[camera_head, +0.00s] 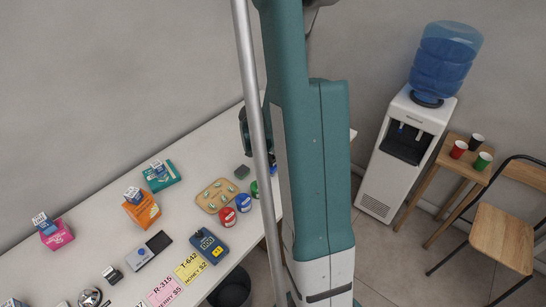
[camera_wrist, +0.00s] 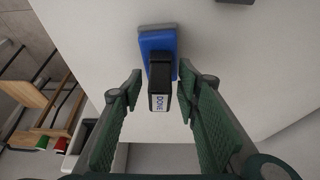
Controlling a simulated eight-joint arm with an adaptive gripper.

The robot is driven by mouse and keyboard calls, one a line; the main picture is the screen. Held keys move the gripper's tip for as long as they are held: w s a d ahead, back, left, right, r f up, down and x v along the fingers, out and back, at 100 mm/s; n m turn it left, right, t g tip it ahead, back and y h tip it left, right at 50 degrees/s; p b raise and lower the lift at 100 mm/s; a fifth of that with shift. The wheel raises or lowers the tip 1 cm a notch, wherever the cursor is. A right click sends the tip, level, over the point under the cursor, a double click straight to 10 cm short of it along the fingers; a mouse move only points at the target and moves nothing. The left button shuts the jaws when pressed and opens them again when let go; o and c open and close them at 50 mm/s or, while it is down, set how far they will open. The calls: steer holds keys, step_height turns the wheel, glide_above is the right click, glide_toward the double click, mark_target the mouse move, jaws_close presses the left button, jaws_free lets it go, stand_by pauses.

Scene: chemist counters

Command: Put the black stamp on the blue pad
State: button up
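In the wrist view, the black stamp (camera_wrist: 159,75) with a white "DONE" label overlaps the near part of the blue pad (camera_wrist: 158,42). It looks to stand on the pad, but the contact is hidden. My gripper (camera_wrist: 160,74) is open, with one green finger on each side of the stamp and a visible gap to both. In the head view, a bit of blue (camera_head: 272,168) shows at the edge of my arm, perhaps the pad. My arm hides the stamp there.
The white counter (camera_head: 120,220) carries boxes, a tan blister tray (camera_head: 215,196), round tins (camera_head: 228,217), a blue card terminal (camera_head: 209,246) and price cards. A water cooler (camera_head: 407,150) stands on the right.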

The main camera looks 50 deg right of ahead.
steer(key=v, duration=1.2)
steer(key=shift+p, duration=0.35)
steer(key=shift+a+r, duration=0.1)
stand_by(0.7)
steer(key=a+r+n+t, duration=0.1)
steer(key=a+r+n, duration=0.25)
steer(key=a, duration=0.35)
steer(key=a+r+n+t+y, duration=0.1)
steer(key=a+r+n+t, duration=0.1)
steer(key=a+r, duration=0.35)
steer(key=a+r+n+t, duration=0.1)
steer(key=a+r+n, duration=0.2)
steer(key=a, duration=0.5)
steer(key=s+a+r+n+t+y, duration=0.1)
steer(key=s+a+n, duration=0.3)
steer(key=a, duration=0.6)
steer(key=s+a+r+n+t+y, duration=0.2)
steer(key=s+a+r+n, duration=0.2)
steer(key=a, duration=0.6)
steer(key=shift+s+a+n, duration=0.4)
steer(key=shift+s+n, duration=0.2)
steer(key=shift+n, duration=0.15)
step_height(320, 180, down, 6)
steer(key=b, duration=0.6)
